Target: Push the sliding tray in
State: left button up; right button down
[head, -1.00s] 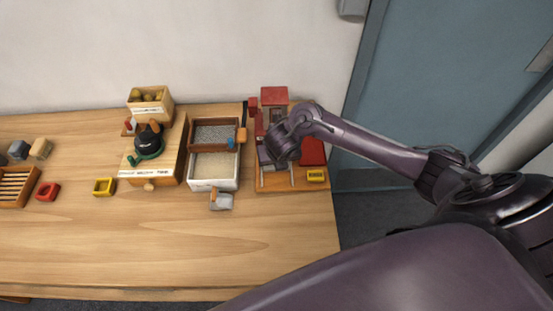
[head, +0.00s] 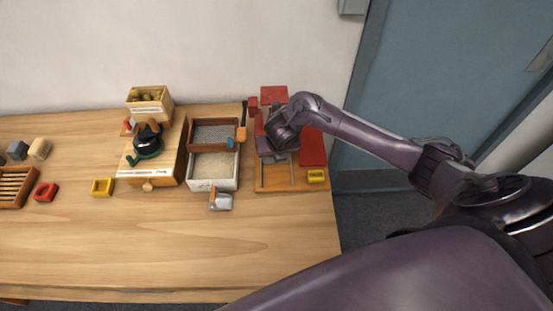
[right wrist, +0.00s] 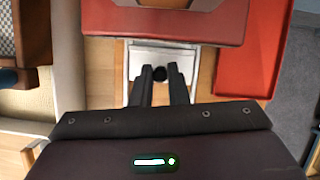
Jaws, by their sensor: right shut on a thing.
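The sliding tray (right wrist: 200,57) is a pale metal piece under the red block of the machine (right wrist: 165,22) in the right wrist view. A round black knob (right wrist: 159,74) sits at its near side. My right gripper (right wrist: 159,82) is shut on this knob, with one dark finger on each side. In the head view my right gripper (head: 274,152) is over the wooden base (head: 272,183) of the red machine (head: 274,95) and hides most of the tray. My left gripper is not in view.
A red open tray (head: 313,148) lies right of the gripper, with a yellow block (head: 316,175) in front. Two bins, one dark-framed (head: 194,133) and one white (head: 212,186), stand at the left. The front table (head: 150,240) is clear.

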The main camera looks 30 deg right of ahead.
jog(key=shift+w+d+r, duration=0.15)
jog(key=shift+w+d, duration=0.05)
jog(key=shift+w, duration=0.1)
jog(key=c, duration=1.4)
grip_release()
jog(key=shift+w, duration=0.1)
jog(key=p+v, duration=0.1)
jog(key=v, duration=0.6)
jog(key=shift+r, duration=0.25)
